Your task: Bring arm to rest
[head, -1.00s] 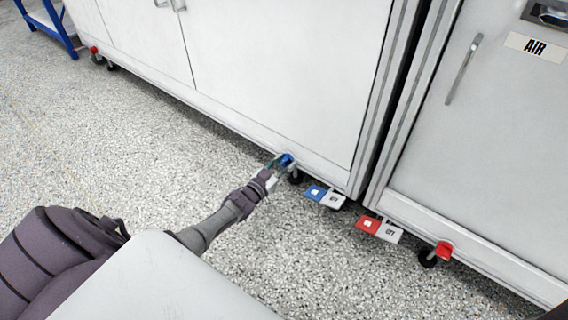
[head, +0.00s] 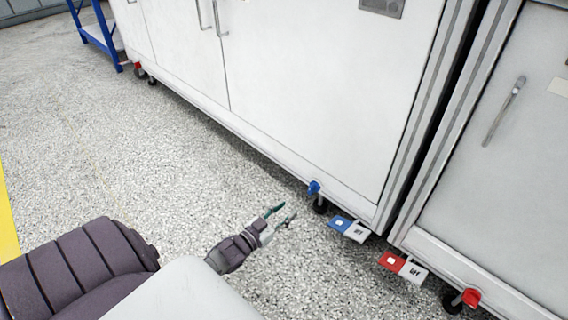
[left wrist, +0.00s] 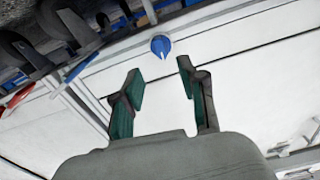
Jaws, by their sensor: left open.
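My left gripper (head: 279,217) is open and empty above the speckled floor, in front of the white cabinet. In the left wrist view its two green-padded fingers (left wrist: 160,95) stand apart with nothing between them. A blue knob (head: 314,187) sits at the bottom edge of the cabinet, ahead of the fingertips and apart from them. It also shows in the left wrist view (left wrist: 160,46), beyond the gap between the fingers. My right gripper is not in view.
A white cabinet (head: 320,90) stands ahead, with a second cabinet (head: 470,190) on the right. Blue-white (head: 348,229) and red-white (head: 403,267) tags hang low by the floor. A red caster lever (head: 470,298) is at lower right. A blue-framed rack (head: 100,35) stands at far left. The floor on the left is clear.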

